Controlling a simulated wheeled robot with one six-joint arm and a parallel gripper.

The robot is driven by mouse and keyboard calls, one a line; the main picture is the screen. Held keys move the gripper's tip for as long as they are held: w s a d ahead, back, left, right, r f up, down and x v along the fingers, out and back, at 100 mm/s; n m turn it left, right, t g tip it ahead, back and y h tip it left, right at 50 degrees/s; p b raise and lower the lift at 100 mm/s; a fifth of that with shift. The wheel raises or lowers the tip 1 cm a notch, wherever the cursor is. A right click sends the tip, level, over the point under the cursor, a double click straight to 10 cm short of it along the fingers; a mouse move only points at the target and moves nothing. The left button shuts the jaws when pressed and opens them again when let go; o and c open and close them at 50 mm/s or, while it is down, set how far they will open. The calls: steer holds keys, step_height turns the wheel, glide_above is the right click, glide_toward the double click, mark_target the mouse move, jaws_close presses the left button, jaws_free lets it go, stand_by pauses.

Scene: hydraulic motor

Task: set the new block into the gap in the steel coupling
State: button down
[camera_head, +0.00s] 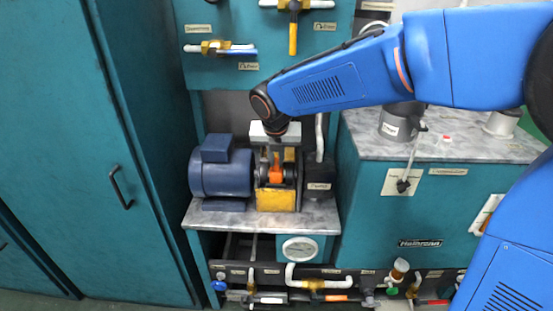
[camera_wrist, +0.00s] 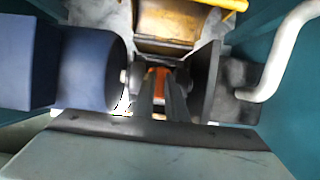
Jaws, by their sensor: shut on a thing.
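The new block, orange (camera_head: 275,170), is between my gripper's fingertips. It also shows in the wrist view (camera_wrist: 158,74). My gripper (camera_head: 277,156) points down over the coupling and is shut on the block. The steel coupling (camera_wrist: 134,75) lies between the blue motor (camera_head: 221,172) and the dark pump (camera_head: 320,180). The block is at the gap between the coupling's halves, in line with them in the wrist view. My fingers hide part of the gap, so I cannot tell how deep the block sits or whether it touches the steel.
A yellow guard (camera_head: 276,200) stands in front of the coupling. A white pipe (camera_head: 319,138) rises close on the right. The marble-like bench top (camera_head: 213,217) has a gauge (camera_head: 299,249) below its front edge. A grey cylinder (camera_head: 397,122) stands on the right-hand counter.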

steer(key=c, duration=2)
jaws_free()
steer(key=shift+f, duration=0.1)
steer(key=shift+c, duration=0.2)
steer(key=v, duration=1.2)
steer(key=shift+s, duration=0.1)
